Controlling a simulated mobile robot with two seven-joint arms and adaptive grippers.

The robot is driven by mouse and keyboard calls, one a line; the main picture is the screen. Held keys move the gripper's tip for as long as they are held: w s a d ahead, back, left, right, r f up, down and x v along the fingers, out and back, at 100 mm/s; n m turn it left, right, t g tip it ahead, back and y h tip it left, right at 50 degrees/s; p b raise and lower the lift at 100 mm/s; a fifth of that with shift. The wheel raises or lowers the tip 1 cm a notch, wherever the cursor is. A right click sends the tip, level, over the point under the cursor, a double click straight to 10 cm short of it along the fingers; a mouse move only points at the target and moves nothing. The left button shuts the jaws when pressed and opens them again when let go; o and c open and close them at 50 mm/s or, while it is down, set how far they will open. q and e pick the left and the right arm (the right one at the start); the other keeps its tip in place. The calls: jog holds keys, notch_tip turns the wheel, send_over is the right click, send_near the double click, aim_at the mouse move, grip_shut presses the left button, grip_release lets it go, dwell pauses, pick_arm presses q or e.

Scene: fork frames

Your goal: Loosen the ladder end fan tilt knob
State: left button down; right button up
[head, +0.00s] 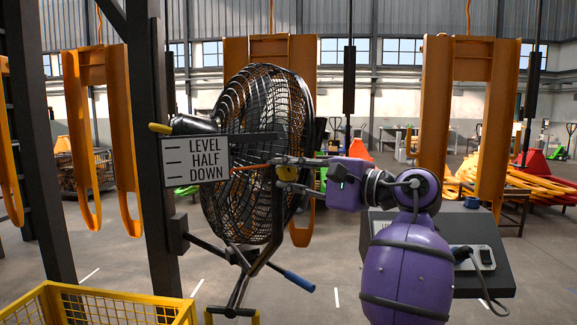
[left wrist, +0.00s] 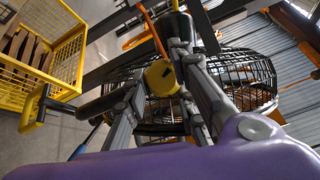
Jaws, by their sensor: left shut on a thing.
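A black caged fan (head: 240,190) stands upright on a dark frame in the middle of the head view. A round yellow knob (head: 288,174) sits at its near side, partly hidden by my fingers. My left gripper (head: 282,174) is shut on this knob, its fingers on either side. In the left wrist view the knob (left wrist: 160,78) shows between the grey fingers of the gripper (left wrist: 168,76). A thin orange pointer (head: 248,166) reaches left from the knob toward a sign (head: 196,160) reading LEVEL, HALF, DOWN. My right gripper is not in view.
A dark post (head: 150,200) stands left of the fan. A blue-handled lever (head: 298,281) sticks out below it. A yellow mesh crate (head: 100,305) is at the lower left. A dark console (head: 490,262) stands behind my arm. Orange hanging frames (head: 490,120) are farther back.

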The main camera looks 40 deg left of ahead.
pick_arm(q)
jog(key=shift+w+f+n+h+p, duration=0.1)
jog(key=shift+n+h+p, duration=0.65)
jog(key=shift+n, duration=0.35)
jog(key=shift+d+f+n+t+h+p, duration=0.1)
jog(key=shift+n+t+h+p, duration=0.35)
jog(key=shift+n+p, duration=0.45)
jog(key=shift+w+f+n, duration=0.1)
jog(key=shift+n, duration=0.3)
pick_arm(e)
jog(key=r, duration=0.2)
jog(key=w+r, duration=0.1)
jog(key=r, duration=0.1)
pick_arm(q)
jog(key=shift+f, duration=0.1)
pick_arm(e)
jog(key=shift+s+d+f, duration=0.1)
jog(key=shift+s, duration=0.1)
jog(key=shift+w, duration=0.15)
pick_arm(q)
jog(key=c, duration=1.6)
grip_release()
jog(key=shift+w, duration=0.1)
jog(key=shift+r, duration=0.2)
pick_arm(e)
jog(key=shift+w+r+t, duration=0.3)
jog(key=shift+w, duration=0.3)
